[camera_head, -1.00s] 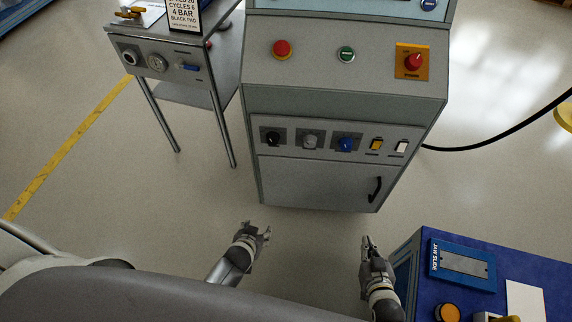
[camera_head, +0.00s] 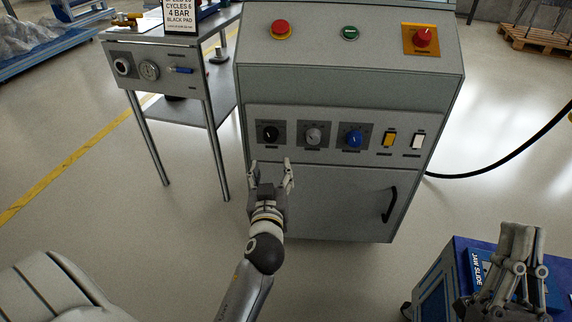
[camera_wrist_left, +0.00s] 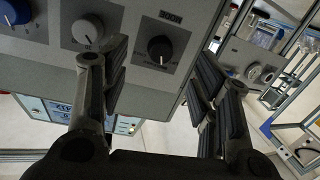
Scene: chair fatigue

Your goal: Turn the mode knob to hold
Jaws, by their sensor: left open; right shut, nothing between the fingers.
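Three knobs sit in a row on the grey cabinet's panel: a black knob (camera_head: 270,133), a grey knob (camera_head: 313,135) and a blue knob (camera_head: 354,138). My left gripper (camera_head: 271,172) is open and empty, just below and in front of the black knob. In the left wrist view the black knob (camera_wrist_left: 160,48) shows between the open fingers (camera_wrist_left: 160,70), apparently without contact. The grey knob (camera_wrist_left: 87,30) is left of them. My right gripper (camera_head: 521,232) is shut and empty at the lower right.
An orange switch (camera_head: 389,140) and a white switch (camera_head: 417,141) are right of the knobs. A red button (camera_head: 281,29), a green button (camera_head: 349,33) and a red knob (camera_head: 423,38) are above. A blue-topped cart (camera_head: 445,262) is under my right arm. A steel table (camera_head: 190,60) stands left.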

